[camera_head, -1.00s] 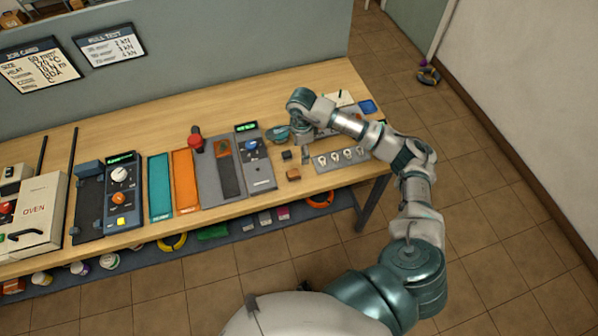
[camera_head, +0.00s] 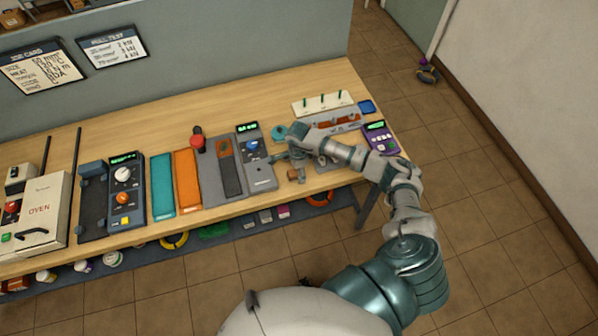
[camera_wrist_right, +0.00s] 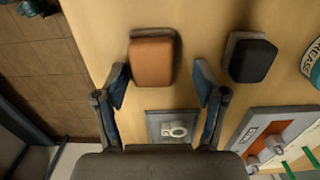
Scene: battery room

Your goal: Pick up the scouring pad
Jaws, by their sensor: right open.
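Two small blocks lie on the bench in the right wrist view: an orange-brown pad (camera_wrist_right: 152,58) with a darker underside, and a black pad (camera_wrist_right: 251,59) to its right. I cannot tell for certain which is the scouring pad. My right gripper (camera_wrist_right: 161,76) is open and empty, its fingers spread to either side of the orange-brown pad's near end. I cannot tell its height above the pad. In the head view the orange-brown pad (camera_head: 292,175) shows partly below my right gripper (camera_head: 297,167); the black pad is hidden there. My left gripper is not in view.
A grey plate with a pale ring-shaped part (camera_wrist_right: 173,127) sits near the gripper. A grease tin (camera_wrist_right: 313,66) stands right of the black pad. A grey tester (camera_head: 257,168) stands left of the gripper, a purple meter (camera_head: 379,137) to the right. The bench's front edge is close.

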